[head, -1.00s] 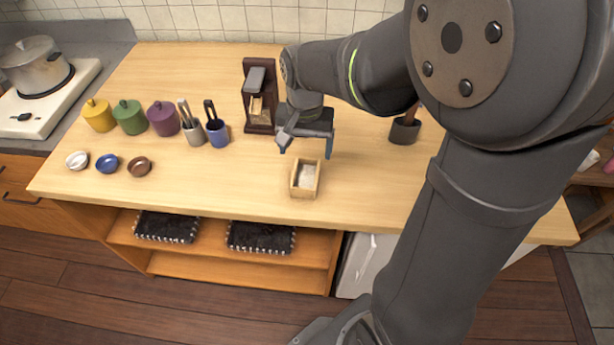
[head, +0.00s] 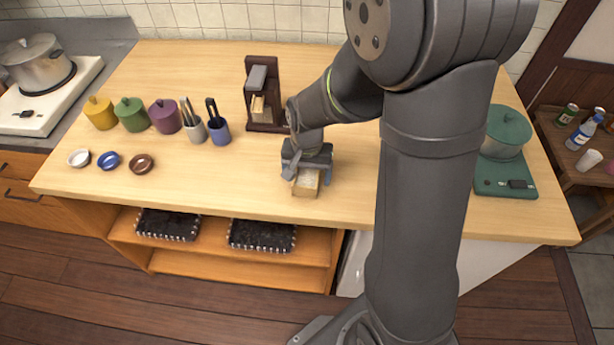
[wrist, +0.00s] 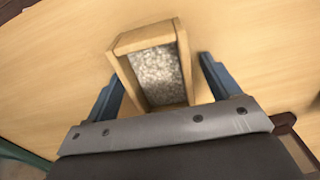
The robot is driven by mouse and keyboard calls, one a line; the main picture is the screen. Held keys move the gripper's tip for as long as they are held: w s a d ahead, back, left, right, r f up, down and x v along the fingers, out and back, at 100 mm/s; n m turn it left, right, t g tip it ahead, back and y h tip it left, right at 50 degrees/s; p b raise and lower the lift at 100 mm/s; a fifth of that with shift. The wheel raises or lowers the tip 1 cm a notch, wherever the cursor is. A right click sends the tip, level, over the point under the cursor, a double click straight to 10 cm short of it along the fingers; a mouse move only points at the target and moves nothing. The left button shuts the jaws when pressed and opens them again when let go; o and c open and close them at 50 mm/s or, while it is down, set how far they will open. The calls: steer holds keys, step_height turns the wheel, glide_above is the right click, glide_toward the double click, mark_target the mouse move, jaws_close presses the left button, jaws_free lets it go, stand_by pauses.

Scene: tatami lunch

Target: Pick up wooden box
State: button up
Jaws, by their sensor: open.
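The wooden box (head: 306,184) stands on the light wood counter, near its front edge. It is a small, open-topped box. In the wrist view the box (wrist: 113,60) has pale, grainy contents inside and sits at a slight tilt in the picture. My gripper (head: 311,177) is over the box and hides its far part in the head view. In the wrist view my gripper (wrist: 160,82) is open, with one blue finger on each side of the box. Gaps show between the fingers and the box walls; I cannot tell the fingers' exact height.
A dark wooden stand (head: 263,95) is just behind my gripper. Cups with utensils (head: 217,126), coloured lidded pots (head: 130,116) and small bowls (head: 108,161) are to the left. A green pot (head: 506,132) is at right. The counter left of the box is clear.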

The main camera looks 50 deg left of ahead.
steer(key=c, duration=1.1)
steer(key=shift+c, duration=0.2)
steer(key=shift+r, duration=0.1)
